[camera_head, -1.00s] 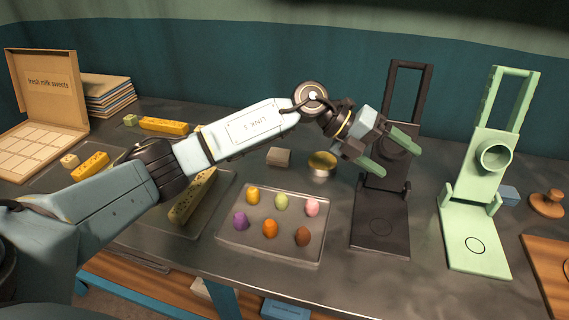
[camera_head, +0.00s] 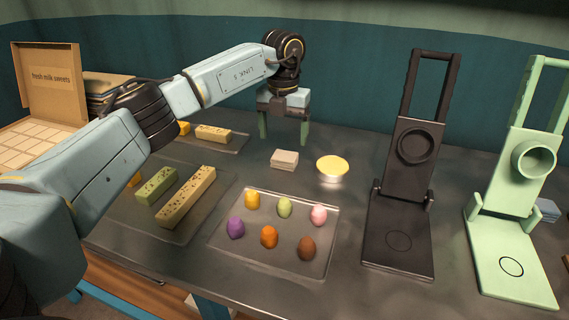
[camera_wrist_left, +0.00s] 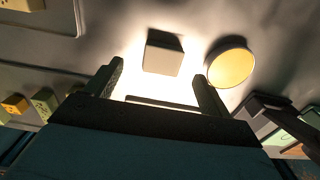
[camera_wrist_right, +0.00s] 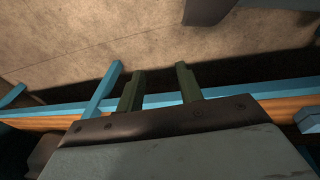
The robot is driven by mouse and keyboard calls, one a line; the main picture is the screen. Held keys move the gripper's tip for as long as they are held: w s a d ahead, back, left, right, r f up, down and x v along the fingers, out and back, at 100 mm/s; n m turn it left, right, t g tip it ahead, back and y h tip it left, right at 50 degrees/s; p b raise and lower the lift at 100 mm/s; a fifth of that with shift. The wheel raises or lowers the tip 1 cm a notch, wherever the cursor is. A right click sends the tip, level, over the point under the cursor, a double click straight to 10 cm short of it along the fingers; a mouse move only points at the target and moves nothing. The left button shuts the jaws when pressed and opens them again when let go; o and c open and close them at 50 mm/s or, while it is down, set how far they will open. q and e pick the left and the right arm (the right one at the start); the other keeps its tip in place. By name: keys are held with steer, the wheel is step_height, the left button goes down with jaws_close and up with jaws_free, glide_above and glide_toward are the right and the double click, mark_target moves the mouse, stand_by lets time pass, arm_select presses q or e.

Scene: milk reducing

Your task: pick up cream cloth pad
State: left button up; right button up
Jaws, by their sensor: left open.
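The cream cloth pad (camera_head: 285,159) is a small, thick, square pad lying on the dark worktop, left of a round tin with a yellow top (camera_head: 332,168). My left gripper (camera_head: 284,138) points down, open and empty, with its fingers spread behind the pad in the head view. In the left wrist view the pad (camera_wrist_left: 163,53) lies beyond the fingertips, roughly between their lines, and the tin (camera_wrist_left: 231,66) is right of it. The fingers do not appear to touch the pad. My right gripper (camera_wrist_right: 160,72) is open and empty, away from the worktop objects.
A tray with several coloured sweets (camera_head: 218,243) lies in front of the pad. Trays with yellow and green bars lie left. A black press-like stand (camera_head: 398,220) and a green one (camera_head: 512,260) stand right. A blue frame bar (camera_wrist_right: 105,90) is near my right gripper.

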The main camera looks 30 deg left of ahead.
mark_target(285, 155)
arm_select(q)
steer(key=f, duration=0.1)
steer(key=f+b, duration=0.1)
steer(key=f, duration=0.3)
steer(key=shift+s+d+f, duration=0.1)
steer(key=shift+s+d, duration=0.15)
steer(key=shift+f+b, duration=0.3)
steer(key=shift+f, duration=0.2)
arm_select(e)
steer(key=w+r, duration=0.3)
steer(key=shift+w+a+r, duration=0.1)
steer(key=shift+a+r, duration=0.2)
steer(key=shift+r, duration=0.1)
arm_select(q)
steer(key=c, duration=1.1)
steer(key=shift+o, duration=0.2)
